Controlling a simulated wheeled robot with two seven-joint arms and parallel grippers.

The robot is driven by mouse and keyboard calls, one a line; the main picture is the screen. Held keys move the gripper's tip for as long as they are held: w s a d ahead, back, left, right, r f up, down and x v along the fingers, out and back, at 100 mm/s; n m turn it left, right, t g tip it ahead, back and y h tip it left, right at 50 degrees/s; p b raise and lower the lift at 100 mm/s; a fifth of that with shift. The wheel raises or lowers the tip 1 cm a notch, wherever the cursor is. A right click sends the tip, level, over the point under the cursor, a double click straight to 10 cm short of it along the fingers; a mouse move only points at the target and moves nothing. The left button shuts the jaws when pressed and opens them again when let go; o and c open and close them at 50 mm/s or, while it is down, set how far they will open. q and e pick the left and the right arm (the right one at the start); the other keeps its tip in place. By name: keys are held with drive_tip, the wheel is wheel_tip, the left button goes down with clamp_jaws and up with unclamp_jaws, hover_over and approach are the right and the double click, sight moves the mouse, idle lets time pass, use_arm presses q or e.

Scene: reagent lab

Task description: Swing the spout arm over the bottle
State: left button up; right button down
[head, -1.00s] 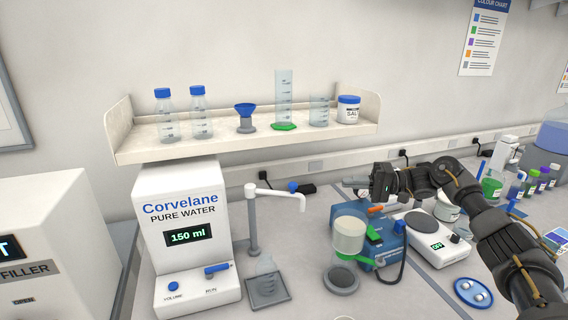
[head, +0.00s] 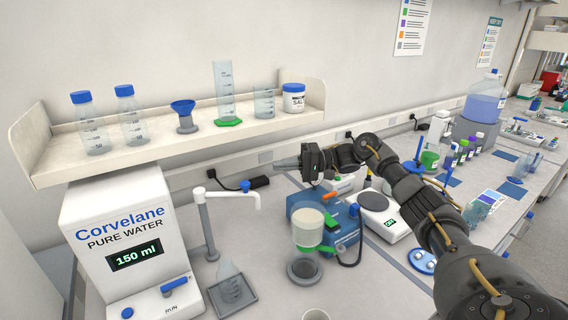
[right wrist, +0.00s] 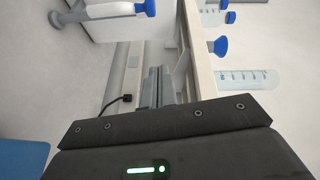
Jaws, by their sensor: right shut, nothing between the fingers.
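The white spout arm (head: 228,194) sits on a grey post (head: 208,228) beside the Corvelane pure water machine (head: 120,235). It has a blue knob (head: 245,186) and points right, its down-turned end to the right of the bottle in the picture. The clear bottle (head: 229,280) stands on a grey square tray (head: 245,294) below. My right gripper (head: 280,162) is shut and empty, pointing left, above and right of the spout's end and apart from it. In the right wrist view the spout arm (right wrist: 110,12) shows at the top, beyond the shut fingers (right wrist: 155,88). My left gripper is out of view.
A shelf (head: 180,144) with glassware and a blue funnel (head: 184,108) overhangs the spout. A balance (head: 380,212) is further right. Bench between spout and blue device is clear.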

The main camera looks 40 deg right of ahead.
drive_tip(key=a+p, duration=0.6)
drive_tip(key=a, duration=0.2)
drive_tip(key=shift+w+a+f, duration=0.15)
drive_tip(key=shift+a+f, duration=0.25)
drive_tip(key=shift+f, duration=0.05)
